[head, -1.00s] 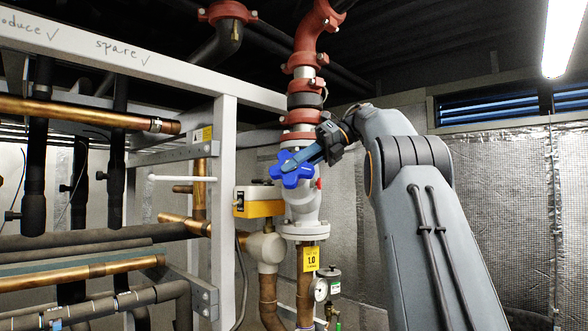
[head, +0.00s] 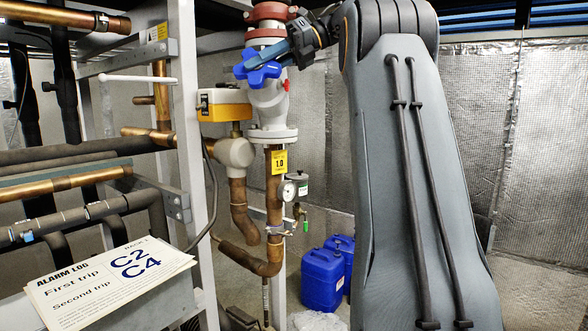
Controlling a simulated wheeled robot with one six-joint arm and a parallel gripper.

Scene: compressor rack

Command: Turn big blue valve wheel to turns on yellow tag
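The big blue valve wheel (head: 257,66) is on the grey valve body (head: 270,103) in the upper middle of the head view. My gripper (head: 281,59) is at the wheel's right side, its fingers overlapping the wheel's edge in the picture. I cannot tell whether the fingers are closed on the wheel or only touch it. The yellow tag (head: 279,162) hangs on the pipe below the valve and reads 1.0, with smaller print that is too small to read.
A yellow box (head: 224,106) sits left of the valve. A pressure gauge (head: 287,190) is below the tag. Blue jerrycans (head: 323,278) stand on the floor. A white frame post (head: 194,190) and an alarm log card (head: 105,283) are at the left.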

